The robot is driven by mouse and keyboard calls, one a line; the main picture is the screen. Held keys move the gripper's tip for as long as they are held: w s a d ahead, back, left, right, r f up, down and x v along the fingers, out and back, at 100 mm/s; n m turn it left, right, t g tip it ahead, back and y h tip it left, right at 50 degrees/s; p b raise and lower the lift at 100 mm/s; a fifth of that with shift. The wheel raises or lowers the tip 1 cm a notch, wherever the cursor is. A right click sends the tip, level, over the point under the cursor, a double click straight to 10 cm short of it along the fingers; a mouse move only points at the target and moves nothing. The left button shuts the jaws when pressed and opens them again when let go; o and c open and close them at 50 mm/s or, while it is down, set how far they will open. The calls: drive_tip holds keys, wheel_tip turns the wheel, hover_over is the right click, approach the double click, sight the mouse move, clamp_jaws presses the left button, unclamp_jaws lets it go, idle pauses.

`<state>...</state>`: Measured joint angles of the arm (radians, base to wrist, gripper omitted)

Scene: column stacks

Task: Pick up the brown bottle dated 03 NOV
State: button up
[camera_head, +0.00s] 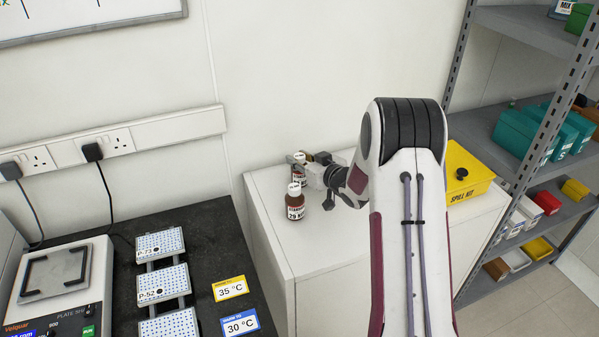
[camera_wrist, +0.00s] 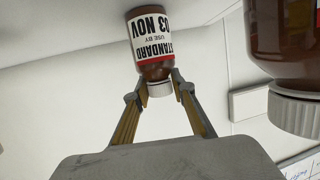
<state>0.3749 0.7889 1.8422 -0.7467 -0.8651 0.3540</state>
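The brown bottle dated 03 NOV (camera_wrist: 152,40) shows upside down in the wrist view, with a white label, a red band and a white ribbed cap. In the head view this bottle (camera_head: 299,174) is at the back left of the white cabinet, partly hidden by my gripper (camera_head: 316,175). In the wrist view the two fingertips of my gripper (camera_wrist: 161,88) lie on either side of its cap and neck. I cannot tell whether they press on it or leave a small gap.
A second brown bottle dated 29 (camera_head: 295,205) stands just in front on the white cabinet (camera_head: 330,262); it is close at right in the wrist view (camera_wrist: 285,45). A yellow spill kit box (camera_head: 466,178) is to the right. The wall is close behind.

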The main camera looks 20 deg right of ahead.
drive_tip(key=shift+f, duration=0.15)
clamp_jaws()
drive_tip(key=shift+r, duration=5.1)
